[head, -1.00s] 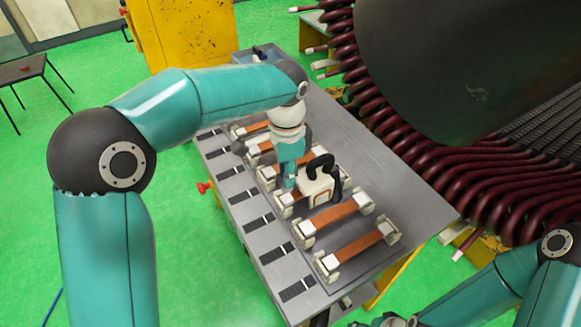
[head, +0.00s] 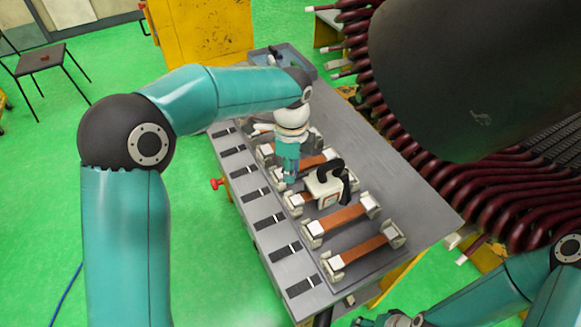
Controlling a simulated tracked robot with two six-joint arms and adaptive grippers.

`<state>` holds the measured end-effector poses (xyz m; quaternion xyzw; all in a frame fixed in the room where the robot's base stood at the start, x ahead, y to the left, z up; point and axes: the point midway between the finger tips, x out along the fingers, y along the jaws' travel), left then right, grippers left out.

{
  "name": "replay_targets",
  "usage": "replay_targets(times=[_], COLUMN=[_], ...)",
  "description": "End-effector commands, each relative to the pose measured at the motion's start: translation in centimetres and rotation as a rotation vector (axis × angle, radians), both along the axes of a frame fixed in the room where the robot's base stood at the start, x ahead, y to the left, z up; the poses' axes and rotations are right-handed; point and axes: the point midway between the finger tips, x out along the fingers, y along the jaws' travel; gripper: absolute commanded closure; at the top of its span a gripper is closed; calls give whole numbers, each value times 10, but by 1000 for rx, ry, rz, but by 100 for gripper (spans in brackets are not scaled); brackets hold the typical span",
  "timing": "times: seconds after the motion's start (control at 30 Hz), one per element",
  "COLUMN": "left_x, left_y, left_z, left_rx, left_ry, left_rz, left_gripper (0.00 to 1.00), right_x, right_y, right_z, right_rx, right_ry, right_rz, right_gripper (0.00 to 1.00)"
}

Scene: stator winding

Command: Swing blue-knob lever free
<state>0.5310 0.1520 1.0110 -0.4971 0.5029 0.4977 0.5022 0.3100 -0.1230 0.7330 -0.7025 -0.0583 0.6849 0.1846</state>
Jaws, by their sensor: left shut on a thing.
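The fingers hide the lever, and I can make out no blue knob. Copper-coloured bars (head: 340,218) lie between pale end clamps (head: 313,232). My right gripper (head: 385,321) is only partly in view at the bottom edge, away from the clamps; its jaws do not show clearly.
The stator with dark red coils (head: 440,180) overhangs the bench's right side. A red knob (head: 216,184) sticks out of the bench's left side. A blue tray (head: 268,57) is at the far end. Black strips (head: 285,251) line the left edge.

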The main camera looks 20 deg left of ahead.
Motion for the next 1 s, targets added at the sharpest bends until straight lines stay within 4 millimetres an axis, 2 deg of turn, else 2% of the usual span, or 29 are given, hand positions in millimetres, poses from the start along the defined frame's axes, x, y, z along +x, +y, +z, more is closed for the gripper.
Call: replay_targets(times=[0.33,0.37,0.5,0.83,1.0], left_x=[1,1,0,0,1], left_y=[0,0,0,0,0], left_z=[0,0,0,1,15], left_rx=[-1,-1,-1,0,-1], left_ry=[-2,-2,-2,-1,-5], left_rz=[-3,-3,-2,-1,-1], left_gripper=[100,74,51,50,50], right_x=[0,0,0,0,0], right_y=[0,0,0,0,0], right_z=[0,0,0,1,1], right_rx=[0,0,0,0,0], right_ry=[0,0,0,0,0], right_rz=[0,0,0,0,0], right_gripper=[34,34,34,34,34])
